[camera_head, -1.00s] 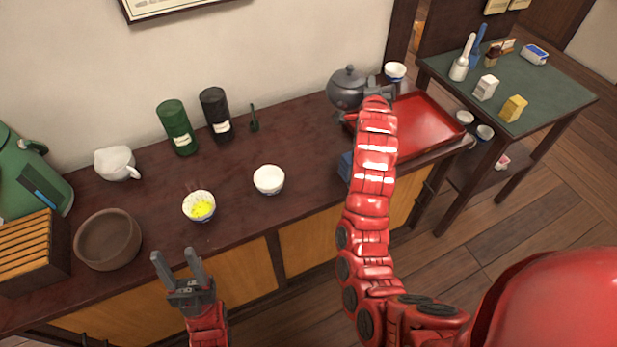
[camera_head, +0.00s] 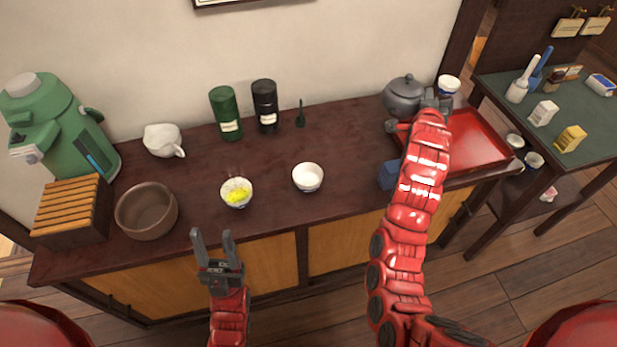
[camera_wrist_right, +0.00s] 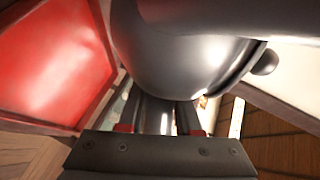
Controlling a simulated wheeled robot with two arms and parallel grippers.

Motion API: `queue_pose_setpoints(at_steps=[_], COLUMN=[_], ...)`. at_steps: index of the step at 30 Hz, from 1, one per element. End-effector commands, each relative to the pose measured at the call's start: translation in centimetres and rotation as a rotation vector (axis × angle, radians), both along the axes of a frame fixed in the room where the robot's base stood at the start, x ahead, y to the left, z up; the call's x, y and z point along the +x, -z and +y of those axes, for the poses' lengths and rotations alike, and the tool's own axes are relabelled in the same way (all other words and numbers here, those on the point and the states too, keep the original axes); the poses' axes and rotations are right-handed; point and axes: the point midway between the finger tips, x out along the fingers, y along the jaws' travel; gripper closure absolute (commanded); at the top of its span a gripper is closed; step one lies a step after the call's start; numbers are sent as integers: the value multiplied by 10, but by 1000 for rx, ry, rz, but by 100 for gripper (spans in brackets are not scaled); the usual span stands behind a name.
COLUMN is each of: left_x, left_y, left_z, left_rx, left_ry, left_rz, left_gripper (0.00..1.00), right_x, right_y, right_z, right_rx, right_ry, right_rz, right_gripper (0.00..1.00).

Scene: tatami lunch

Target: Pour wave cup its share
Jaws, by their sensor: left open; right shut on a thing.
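A dark grey teapot (camera_head: 403,97) is at the right end of the counter, by the red tray. My right gripper (camera_head: 433,102) is shut on its handle side; the pot's round body (camera_wrist_right: 180,60) fills the top of the right wrist view. I cannot tell whether the pot is lifted. A cup with yellow contents (camera_head: 236,194) and blue on its outside stands mid-counter. A plain-looking white cup (camera_head: 307,177) stands to its right. A third cup (camera_head: 448,86) is behind the tray. Which bears waves is too small to tell. My left gripper (camera_head: 213,245) is open and empty before the counter's front edge.
A brown bowl (camera_head: 146,211), white pitcher (camera_head: 164,141), green canister (camera_head: 225,113) and black canister (camera_head: 265,105) stand on the counter.

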Motion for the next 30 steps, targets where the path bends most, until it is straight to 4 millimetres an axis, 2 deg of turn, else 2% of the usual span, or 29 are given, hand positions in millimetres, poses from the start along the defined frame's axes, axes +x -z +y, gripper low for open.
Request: queue_pose_setpoints(at_steps=[4,7,12,18,24,30], left_x=[0,0,0,0,0,0], left_y=[-11,-25,-54,-86,-117,-144], left_z=[0,0,0,0,0,0], left_rx=[0,0,0,0,0,0], left_ry=[0,0,0,0,0,0], left_rz=[0,0,0,0,0,0], left_gripper=[50,50,50,50,50,50], right_x=[12,29,63,90,103,104], right_y=[-7,-11,-11,-5,4,14], right_z=[13,33,82,138,187,223], right_rx=[0,2,4,6,6,8], right_ry=[-34,-85,-204,-329,-427,-489], right_rz=[-3,-1,3,4,6,5], right_gripper=[100,100,100,100,100,100])
